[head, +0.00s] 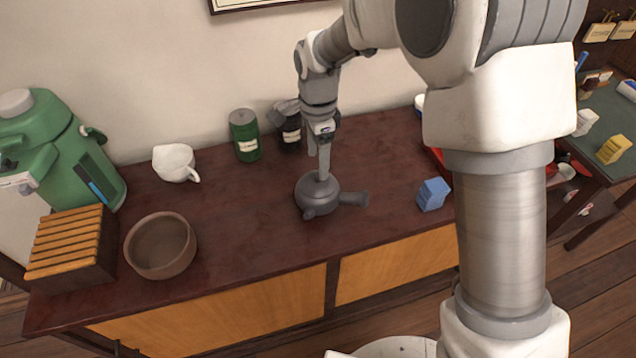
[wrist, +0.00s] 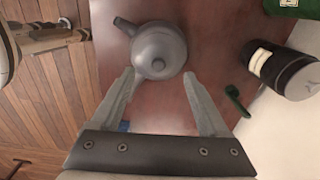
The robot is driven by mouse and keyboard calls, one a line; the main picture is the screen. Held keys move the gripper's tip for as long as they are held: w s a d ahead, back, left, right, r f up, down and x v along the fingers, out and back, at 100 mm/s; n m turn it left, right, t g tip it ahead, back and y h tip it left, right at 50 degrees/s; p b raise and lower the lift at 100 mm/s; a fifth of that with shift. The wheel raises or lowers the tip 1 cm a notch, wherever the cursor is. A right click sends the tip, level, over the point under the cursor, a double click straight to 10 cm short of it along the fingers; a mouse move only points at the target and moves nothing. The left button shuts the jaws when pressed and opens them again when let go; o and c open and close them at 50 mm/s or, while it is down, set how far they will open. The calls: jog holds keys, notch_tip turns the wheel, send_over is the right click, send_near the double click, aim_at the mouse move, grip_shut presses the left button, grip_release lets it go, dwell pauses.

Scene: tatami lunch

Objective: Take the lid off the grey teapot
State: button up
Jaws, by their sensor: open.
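The grey teapot (head: 312,203) stands upright on the dark red-brown cabinet top, near its middle, with its handle pointing right in the head view. Its lid is on, with a round knob (wrist: 158,65) on top that shows in the wrist view. My gripper (head: 322,176) is above the teapot, pointing down, with its fingertips close to the lid. In the wrist view my gripper (wrist: 158,76) is open, one finger on each side of the knob. Nothing is between the fingers that I can see as held. Whether a finger touches the lid I cannot tell.
A green canister (head: 244,135) and a dark jar (wrist: 283,70) stand behind the teapot near the wall. A white pitcher (head: 175,163), a brown bowl (head: 160,246) and a slatted wooden box (head: 68,245) are to the left. A blue block (head: 432,194) lies right. The cabinet top between bowl and teapot is clear.

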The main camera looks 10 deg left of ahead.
aim_at(318, 180)
notch_tip(318, 180, down, 5)
jog(key=shift+r+b, duration=0.1)
jog(key=shift+b, duration=0.45)
jog(key=shift+s, duration=0.1)
jog(key=shift+c, duration=0.3)
jog(key=c, duration=0.9)
jog(key=shift+d, duration=0.1)
grip_shut()
